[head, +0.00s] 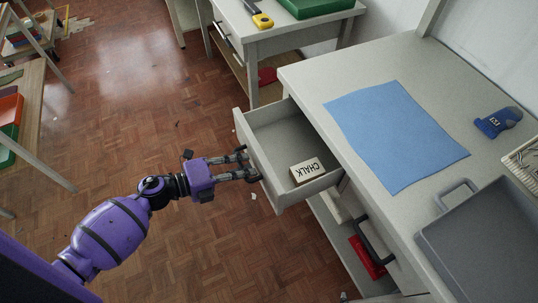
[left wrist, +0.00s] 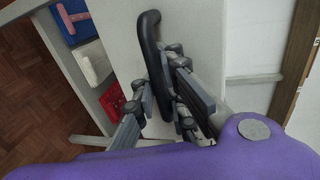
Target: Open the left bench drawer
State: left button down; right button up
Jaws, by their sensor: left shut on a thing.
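The left bench drawer (head: 283,136) stands pulled out from the light grey bench, with its inside showing. A white box marked CHALK (head: 307,171) lies in it near the front right corner. My left gripper (head: 250,165) is at the drawer's front and shut on its handle. The handle is mostly hidden by the fingers in the head view. In the left wrist view the dark curved handle (left wrist: 150,48) runs between the fingers of my left gripper (left wrist: 165,85). My right gripper is out of view.
The bench top (head: 312,75) holds a blue cloth (head: 395,135), a blue tool (head: 498,122) and a grey tray (head: 485,240). A second dark handle (head: 376,242) is to the right, above a shelf with a red item (head: 366,257). Open wooden floor lies left of the drawer.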

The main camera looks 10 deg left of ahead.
pick_arm(q)
jog(key=f+b+v, duration=0.1)
jog(key=f+v, duration=0.2)
jog(key=v, duration=1.2)
jog(key=shift+s+a+r+b, duration=0.25)
jog(key=shift+a+b, duration=0.1)
jog(key=shift+a, duration=0.3)
jog(key=c, duration=1.8)
grip_release()
jog(key=shift+f, duration=0.15)
jog(key=shift+s, duration=0.15)
jog(key=v, duration=1.2)
